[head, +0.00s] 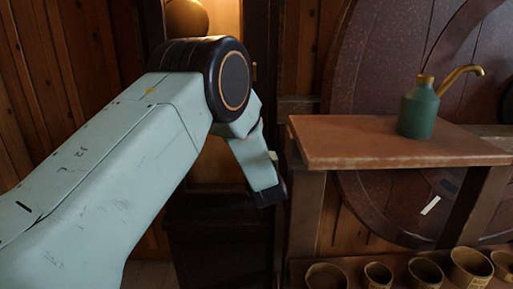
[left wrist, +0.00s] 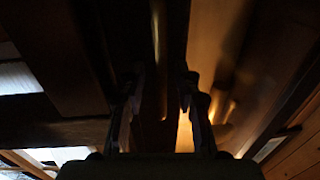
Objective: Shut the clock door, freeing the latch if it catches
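The clock case stands behind my left arm in the head view, mostly hidden by it. Its warmly lit inside (head: 222,14) shows a round brass bob (head: 187,18) near the top. A dark upright (head: 262,45) borders the lit opening on the right; I cannot tell whether it is the door or the frame. My left gripper (head: 270,194) points down in front of the case. In the left wrist view its two fingers (left wrist: 163,78) are apart, with a dark wooden edge and a lit gap beyond them. The latch is not clearly visible. My right gripper is out of view.
A wooden bench top (head: 350,148) stands close right of my left gripper, carrying a green oil can (head: 418,112) with a brass spout. Several round pots sit on a low shelf below. A large dark wheel (head: 350,60) stands behind. Plank walls close the left side.

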